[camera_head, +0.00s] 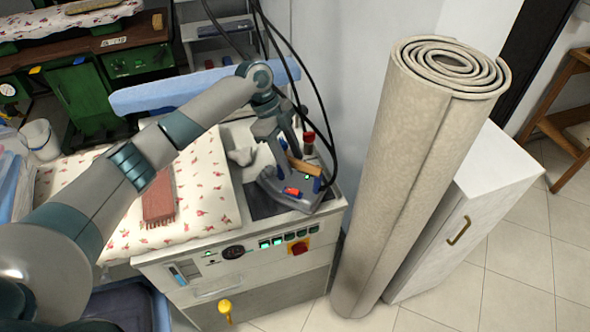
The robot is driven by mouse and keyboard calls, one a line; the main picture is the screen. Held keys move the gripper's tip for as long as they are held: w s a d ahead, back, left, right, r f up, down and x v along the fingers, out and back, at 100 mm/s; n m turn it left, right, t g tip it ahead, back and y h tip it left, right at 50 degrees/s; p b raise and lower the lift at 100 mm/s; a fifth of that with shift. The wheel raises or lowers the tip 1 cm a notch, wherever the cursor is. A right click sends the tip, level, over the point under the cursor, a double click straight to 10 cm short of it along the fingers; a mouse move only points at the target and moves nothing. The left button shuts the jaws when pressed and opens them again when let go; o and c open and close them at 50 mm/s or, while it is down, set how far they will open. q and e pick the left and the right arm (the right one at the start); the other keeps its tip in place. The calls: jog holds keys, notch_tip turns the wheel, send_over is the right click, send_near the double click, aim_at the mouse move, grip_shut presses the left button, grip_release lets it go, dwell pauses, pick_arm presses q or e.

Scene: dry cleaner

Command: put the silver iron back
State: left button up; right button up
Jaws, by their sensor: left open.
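The silver iron (284,200), with a wooden handle (303,167) and red and blue parts, sits at the right end of the ironing station, on or over a dark recessed plate (259,202). My left gripper (290,161) reaches down from above, with its open fingers at the handle. Whether they touch it cannot be told. The gripper and arm hide part of the iron's far side. My right gripper is not in view.
A padded floral board (205,185) with a folded reddish cloth (159,198) lies left of the iron. Black cables (305,75) hang down behind it. A tall rolled carpet (415,160) leans close on the right, beside a white cabinet (480,190).

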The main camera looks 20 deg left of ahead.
pick_arm(q)
jog(key=b+v, duration=0.1)
jog(key=v, duration=0.6)
jog(key=shift+b, duration=0.35)
dwell(1.4)
jog(key=shift+c, duration=0.6)
